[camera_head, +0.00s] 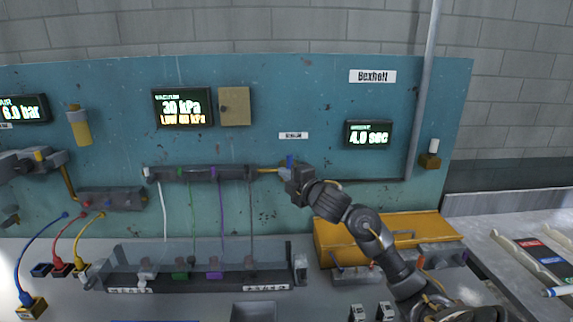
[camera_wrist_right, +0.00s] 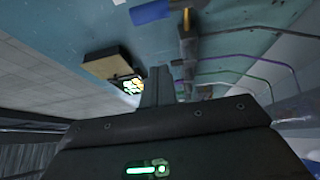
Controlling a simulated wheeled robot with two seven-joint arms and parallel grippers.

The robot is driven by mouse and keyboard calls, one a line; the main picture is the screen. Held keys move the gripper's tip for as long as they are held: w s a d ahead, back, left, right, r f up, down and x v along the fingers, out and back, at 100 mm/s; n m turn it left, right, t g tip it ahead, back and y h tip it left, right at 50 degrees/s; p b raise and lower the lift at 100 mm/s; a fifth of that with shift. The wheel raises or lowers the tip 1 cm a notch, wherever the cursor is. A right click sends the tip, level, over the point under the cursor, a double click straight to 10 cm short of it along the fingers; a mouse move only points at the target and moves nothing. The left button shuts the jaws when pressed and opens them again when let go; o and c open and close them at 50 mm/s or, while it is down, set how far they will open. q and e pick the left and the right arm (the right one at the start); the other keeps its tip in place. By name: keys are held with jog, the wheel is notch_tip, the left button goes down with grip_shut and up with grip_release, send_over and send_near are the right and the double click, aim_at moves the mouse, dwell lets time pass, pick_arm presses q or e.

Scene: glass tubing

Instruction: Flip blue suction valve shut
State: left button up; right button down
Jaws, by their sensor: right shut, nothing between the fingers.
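The blue suction valve handle (camera_head: 289,161) shows as a small upright piece at the right end of the dark manifold on the teal panel. In the right wrist view, a blue piece (camera_wrist_right: 151,12) lies at the top edge, just beyond the fingertips, beside a brass pipe. My right gripper (camera_head: 290,172) is at the valve and covers its lower part. Its fingers, in the wrist view (camera_wrist_right: 158,78), are together and hold nothing. I cannot tell whether they touch the handle. My left gripper is not clearly seen.
The manifold (camera_head: 200,173) has several thin hoses running down to a clear-covered rack (camera_head: 190,260). A yellow case (camera_head: 335,240) lies below my right arm. The vacuum display (camera_head: 182,107) reads 30 kPa with a LOW line. A grey vertical pipe (camera_head: 424,90) is at the right.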

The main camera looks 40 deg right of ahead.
jog(key=w+d+p, duration=0.4)
jog(key=shift+w+d, duration=0.2)
jog(key=shift+w, duration=0.15)
dwell(0.4)
